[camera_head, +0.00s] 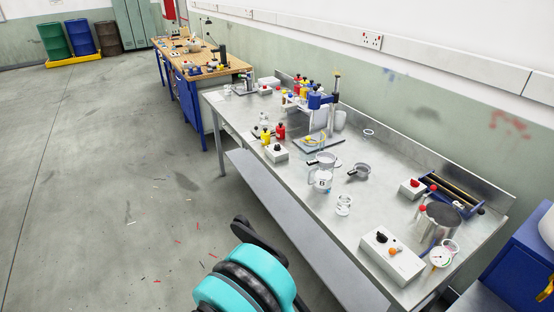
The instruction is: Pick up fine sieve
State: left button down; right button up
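A small round grey sieve (360,170) with a short dark handle lies on the steel bench, right of a white jug (321,181). A second round sieve-like piece (325,158) with a dark handle sits at the top of the jug. I cannot tell from their mesh which one is the fine sieve. A teal and black part of my own arm shows at the bottom middle, in front of the bench and apart from both pieces. Neither of my grippers shows.
The steel bench (300,185) also holds a clear glass jar (344,204), a white control box (392,257), a metal pot (438,222), a blue-framed roller unit (452,194) and a nozzle gantry (322,110). A blue cabinet (520,262) stands at right. The floor at left is mostly open.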

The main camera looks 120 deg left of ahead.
aim_at(309, 163)
jog(key=u, duration=3.85)
jog(key=i+j+z, duration=0.1)
jog(key=z, duration=0.3)
jog(key=i+j+z, duration=0.15)
jog(key=z, duration=0.2)
jog(key=i+j+z, duration=0.15)
jog(key=z, duration=0.25)
